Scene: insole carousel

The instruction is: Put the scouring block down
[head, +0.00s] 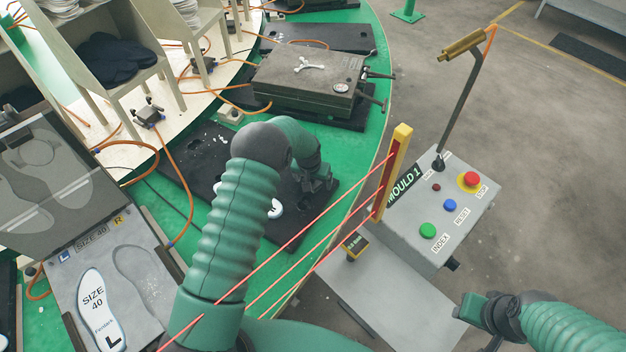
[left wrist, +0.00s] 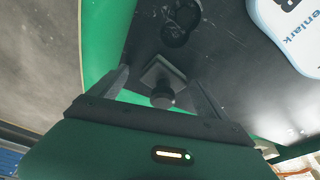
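The scouring block seems to be the small dark square piece with a round knob (left wrist: 160,82) in the left wrist view. It sits on or just over the black plate (left wrist: 225,65). My left gripper (left wrist: 162,92) has its fingers spread on both sides of the block, with gaps visible. In the head view my left gripper (head: 318,184) is low over the right part of the black plate (head: 200,160), and I cannot make out the block there. My right gripper (head: 472,308) is at the lower right, away from the plate; its fingers are unclear.
A white insole (left wrist: 292,32) lies on the plate beside the block. Red beams run from a yellow post (head: 399,145) across my left arm. A grey control box (head: 430,215) with coloured buttons stands at the right. A closed mould (head: 308,80) lies behind on the green carousel.

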